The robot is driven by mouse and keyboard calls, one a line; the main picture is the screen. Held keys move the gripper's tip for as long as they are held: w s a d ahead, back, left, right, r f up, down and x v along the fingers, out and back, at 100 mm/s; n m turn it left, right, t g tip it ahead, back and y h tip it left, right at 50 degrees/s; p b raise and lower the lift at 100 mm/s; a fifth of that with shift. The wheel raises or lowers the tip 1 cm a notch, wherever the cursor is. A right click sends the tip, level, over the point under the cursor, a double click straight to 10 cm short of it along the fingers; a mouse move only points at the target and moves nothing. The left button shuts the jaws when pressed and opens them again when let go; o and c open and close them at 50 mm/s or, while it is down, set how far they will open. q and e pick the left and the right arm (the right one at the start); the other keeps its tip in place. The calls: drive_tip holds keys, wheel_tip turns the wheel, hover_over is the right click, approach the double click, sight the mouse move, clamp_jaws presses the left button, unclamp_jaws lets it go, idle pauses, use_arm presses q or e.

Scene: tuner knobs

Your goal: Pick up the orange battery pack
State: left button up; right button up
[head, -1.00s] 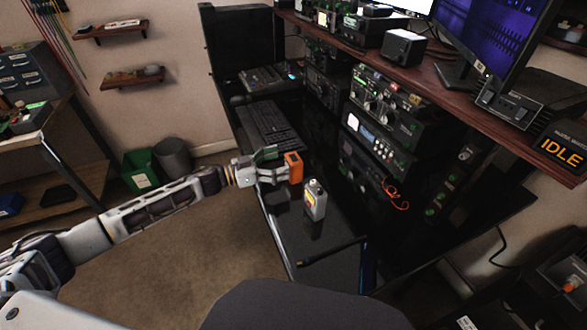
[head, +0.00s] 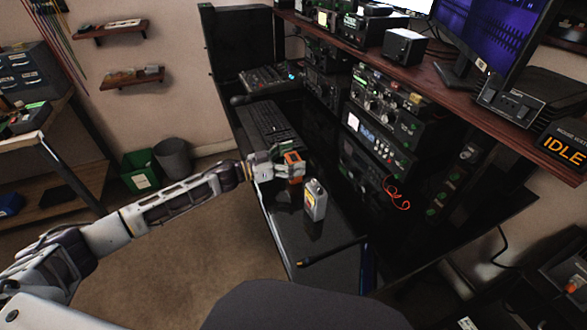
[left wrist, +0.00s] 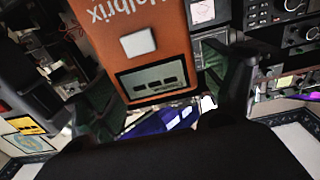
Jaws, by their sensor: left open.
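The orange battery pack (head: 293,156) stands on the dark desk, partly hidden by my left gripper (head: 286,168). In the left wrist view the orange pack (left wrist: 150,42) fills the top middle, with lettering, a pale square and a dark panel with slots on its face. The open fingers of my left gripper (left wrist: 165,72) stand on either side of it. A gap shows at the right finger; I cannot tell whether the left finger touches. My right gripper is not in view.
A pale can-like object (head: 315,202) stands close in front of the pack. A dark pen-like rod (head: 332,252) lies near the desk's front edge. A keyboard (head: 268,128) lies behind, and stacked radio units (head: 380,135) stand to the right.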

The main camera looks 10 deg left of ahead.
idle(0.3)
use_arm(q)
drive_tip(key=c, duration=1.4)
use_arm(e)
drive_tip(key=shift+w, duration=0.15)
use_arm(q)
drive_tip(key=shift+o, duration=0.2)
drive_tip(key=shift+r, duration=0.15)
drive_tip(key=shift+r, duration=0.65)
wheel_tip(320, 180, up, 6)
drive_tip(key=shift+r+p, duration=0.2)
drive_tip(key=shift+p, duration=0.95)
drive_tip(key=shift+r+p, duration=0.3)
drive_tip(key=shift+r, duration=0.8)
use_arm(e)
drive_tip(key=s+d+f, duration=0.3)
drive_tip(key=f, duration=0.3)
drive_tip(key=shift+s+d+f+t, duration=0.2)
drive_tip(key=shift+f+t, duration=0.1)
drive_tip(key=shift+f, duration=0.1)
